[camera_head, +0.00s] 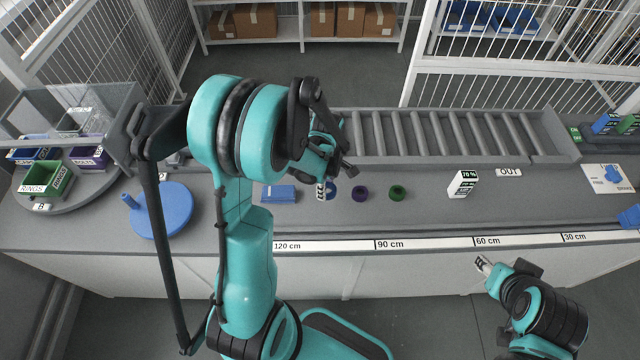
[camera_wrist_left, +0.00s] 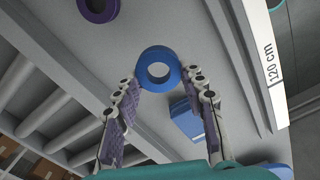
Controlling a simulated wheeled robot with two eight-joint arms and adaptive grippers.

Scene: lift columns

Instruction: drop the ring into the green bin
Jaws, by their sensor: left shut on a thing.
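The blue ring (camera_head: 331,190) is held between the fingertips of my left gripper (camera_head: 325,188), at or just above the grey bench. In the left wrist view the blue ring (camera_wrist_left: 159,70) sits between the two finger pads of the left gripper (camera_wrist_left: 160,82), its hole facing the camera. The green bin (camera_head: 46,181), labelled RINGS, stands on a grey round turntable at the far left. My right gripper (camera_head: 484,264) is low at the right, in front of the bench and away from the ring; its finger opening is unclear.
A purple ring (camera_head: 359,193) and a green ring (camera_head: 397,192) lie right of the blue ring. A blue block (camera_head: 278,194) lies to its left. A roller conveyor (camera_head: 450,137) runs behind.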

